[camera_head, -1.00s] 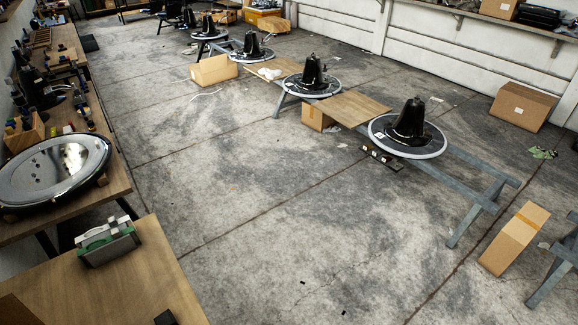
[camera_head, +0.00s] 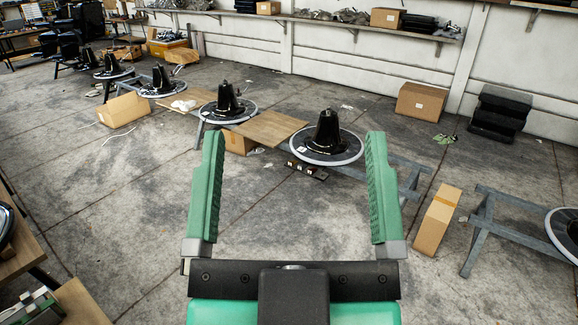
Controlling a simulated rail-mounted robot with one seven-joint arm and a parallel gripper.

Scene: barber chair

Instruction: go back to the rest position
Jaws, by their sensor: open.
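My gripper (camera_head: 288,190) shows at the bottom middle of the head view. Its two green ridged fingers stand wide apart and point up and away. Nothing is between them except the view of the floor and stands behind. It appears held in free space, apart from the chair bases and the benches. Its green and black body fills the bottom edge and hides the floor beneath it.
Round chair bases with black cones, the nearest (camera_head: 326,146), stand in a row on a low trestle. A tall cardboard box (camera_head: 436,222) stands right of my gripper. Workbenches (camera_head: 82,304) edge the left. The concrete floor (camera_head: 140,205) at left is mostly clear.

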